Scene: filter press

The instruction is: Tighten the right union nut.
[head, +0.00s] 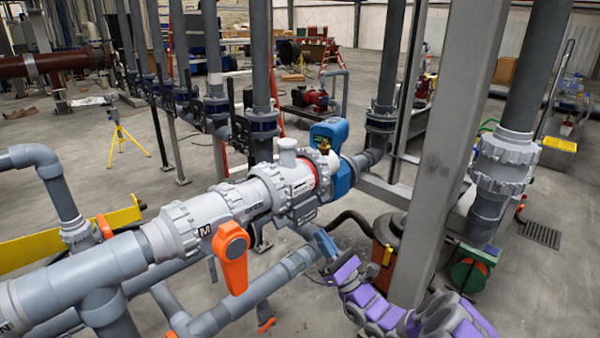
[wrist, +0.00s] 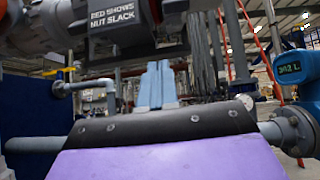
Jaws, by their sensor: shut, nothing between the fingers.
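A white valve with an orange handle (head: 232,255) sits in the grey pipe line in the head view. A ribbed white collar (head: 266,195), probably the right union nut, is to the right of the handle. A red band (head: 318,168) shows farther right along the fitting, near the blue meter. My gripper (head: 322,240) is below and right of the fitting, apart from the collar. In the wrist view its two blue-grey fingers (wrist: 157,84) are together and empty. A dark plate reading "RED SHOWS NUT SLACK" (wrist: 118,22) hangs above and left of them. The nut is not clearly identifiable there.
The blue meter (head: 340,165) stands just right of the fitting and also shows in the wrist view (wrist: 290,70). A lower grey pipe (head: 270,282) runs close beside my gripper. A thick grey post (head: 450,150) rises behind my purple arm.

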